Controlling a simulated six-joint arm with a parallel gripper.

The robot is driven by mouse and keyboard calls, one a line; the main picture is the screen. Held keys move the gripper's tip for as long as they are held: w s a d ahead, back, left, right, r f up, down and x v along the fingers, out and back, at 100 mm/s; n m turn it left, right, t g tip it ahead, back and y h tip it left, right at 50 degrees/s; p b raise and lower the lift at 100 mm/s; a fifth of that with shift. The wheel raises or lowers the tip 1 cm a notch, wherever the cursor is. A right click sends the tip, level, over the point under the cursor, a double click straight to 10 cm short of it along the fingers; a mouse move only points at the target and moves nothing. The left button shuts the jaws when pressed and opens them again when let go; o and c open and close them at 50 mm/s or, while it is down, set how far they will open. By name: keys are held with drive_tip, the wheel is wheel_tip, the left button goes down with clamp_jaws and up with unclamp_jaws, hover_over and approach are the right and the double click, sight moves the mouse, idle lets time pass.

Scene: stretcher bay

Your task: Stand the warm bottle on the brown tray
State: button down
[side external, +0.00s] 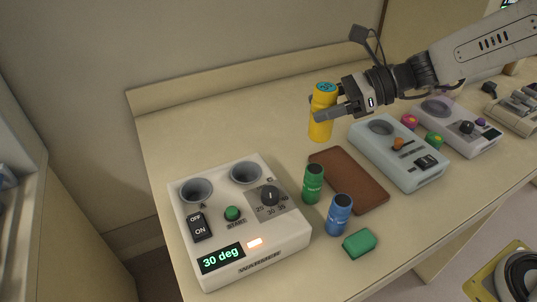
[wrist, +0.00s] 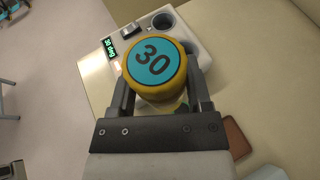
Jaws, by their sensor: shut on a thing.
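My gripper (side external: 330,112) is shut on a yellow bottle (side external: 321,128) with a teal cap. The wrist view shows the number 30 on the cap (wrist: 154,60), between the two fingers. The bottle is upright, behind the brown tray (side external: 356,184) in the side view; its height over the table is hard to tell. The tray lies flat and looks bare; part of it shows in the wrist view (wrist: 239,139). The white warmer (side external: 249,258) reads 30 deg, and its two wells look empty.
A green bottle (side external: 313,184) and a blue bottle (side external: 339,215) stand close to the tray's left and front edges. A green block (side external: 359,243) lies in front. A pale blue device (side external: 412,165) stands right of the tray. The table behind the warmer is clear.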

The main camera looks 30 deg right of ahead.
drive_tip(key=w+d+m+t+h, duration=0.3)
drive_tip(key=d+m+t, duration=0.1)
drive_tip(key=d, duration=0.9)
wheel_tip(320, 180, down, 13)
drive_tip(key=shift+d, duration=0.3)
drive_tip(key=shift+s, duration=0.1)
drive_tip(key=shift+f, duration=2.15)
drive_tip(key=shift+f, duration=0.1)
drive_tip(key=shift+f, duration=1.7)
drive_tip(key=shift+f, duration=0.1)
